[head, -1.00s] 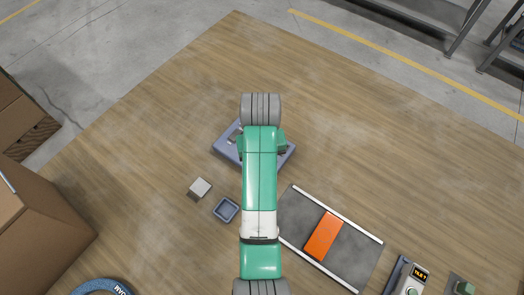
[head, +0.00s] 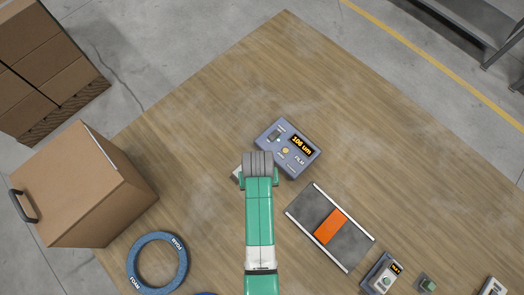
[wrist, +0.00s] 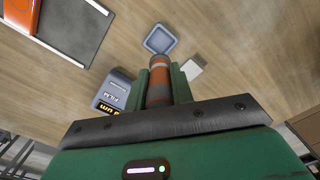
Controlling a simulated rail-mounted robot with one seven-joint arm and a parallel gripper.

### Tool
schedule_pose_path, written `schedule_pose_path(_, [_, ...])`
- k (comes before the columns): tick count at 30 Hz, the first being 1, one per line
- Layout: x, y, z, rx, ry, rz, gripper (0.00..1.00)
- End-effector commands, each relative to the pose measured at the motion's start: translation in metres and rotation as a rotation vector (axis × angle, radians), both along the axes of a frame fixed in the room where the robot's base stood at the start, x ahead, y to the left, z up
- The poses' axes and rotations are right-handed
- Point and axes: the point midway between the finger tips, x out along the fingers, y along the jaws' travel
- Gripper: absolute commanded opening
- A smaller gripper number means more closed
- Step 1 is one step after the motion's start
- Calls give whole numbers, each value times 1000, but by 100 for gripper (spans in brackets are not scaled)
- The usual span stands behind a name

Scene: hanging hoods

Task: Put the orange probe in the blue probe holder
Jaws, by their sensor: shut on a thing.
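My gripper (wrist: 160,88) is shut on the orange probe (wrist: 158,90), a short cylinder with grey bands, seen in the wrist view. A small blue square tray with a raised rim, which looks like the blue probe holder (wrist: 148,43), lies on the table just beyond the probe's tip in that view. The probe appears above the table and apart from the tray; the exact height cannot be told. In the head view my arm hides the gripper, the probe and the tray.
A blue-grey film gauge (head: 289,146) with a lit display stands beside my arm. A pale block (wrist: 194,68) lies near the tray. A dark, white-railed strip (head: 306,209) carries an orange slab (head: 331,226). A blue ring (head: 136,258) and cardboard box (head: 85,190) are left. The far table is clear.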

Motion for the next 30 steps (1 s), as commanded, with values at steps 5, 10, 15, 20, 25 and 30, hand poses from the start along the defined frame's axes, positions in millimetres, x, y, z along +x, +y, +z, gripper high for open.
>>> schedule_pose_path(5, [0,0,-6,0,-1,0,0])
schedule_pose_path(10, [1,0,-22,0,-1,0,0])
schedule_pose_path(15, [1,0,-47,0,-1,0,0])
schedule_pose_path(20, [0,0,-72,0,0,0,0])
schedule_pose_path(25, [0,0,-94,0,1,0,0])
schedule_pose_path(30, [1,0,-108,0,0,0,0])
